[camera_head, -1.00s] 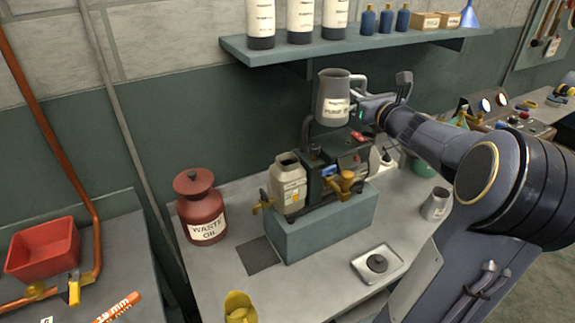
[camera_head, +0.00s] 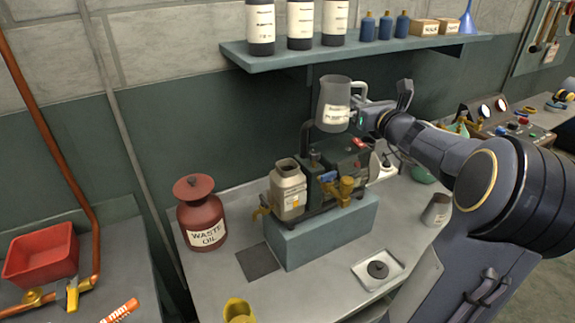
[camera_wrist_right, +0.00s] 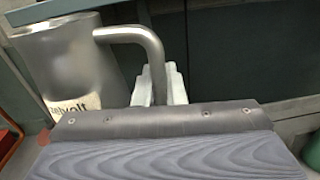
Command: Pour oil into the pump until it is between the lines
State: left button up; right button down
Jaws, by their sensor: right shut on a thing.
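A grey metal jug (camera_head: 333,104) with a white label is held up above the pump. My right gripper (camera_head: 362,112) is shut on the jug's handle; the handle and pale fingers also show in the right wrist view (camera_wrist_right: 158,84). The jug is slightly tilted, its open rim at the top. The pump (camera_head: 340,172), dark with brass fittings, sits on a blue-grey block (camera_head: 325,228). A beige container with an open neck (camera_head: 289,190) stands at the pump's left end. No oil stream or level lines can be made out. My left gripper does not show.
A red waste oil can (camera_head: 202,216) stands left of the block. A tray with a black cap (camera_head: 378,269) and a grey cup (camera_head: 437,210) are on the bench at right. A shelf (camera_head: 355,49) with bottles is above, close behind the jug.

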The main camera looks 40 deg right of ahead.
dwell(0.4)
pick_arm(q)
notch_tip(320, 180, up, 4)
jog(key=p, duration=0.4)
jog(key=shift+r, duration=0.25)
pick_arm(e)
notch_tip(320, 180, up, 6)
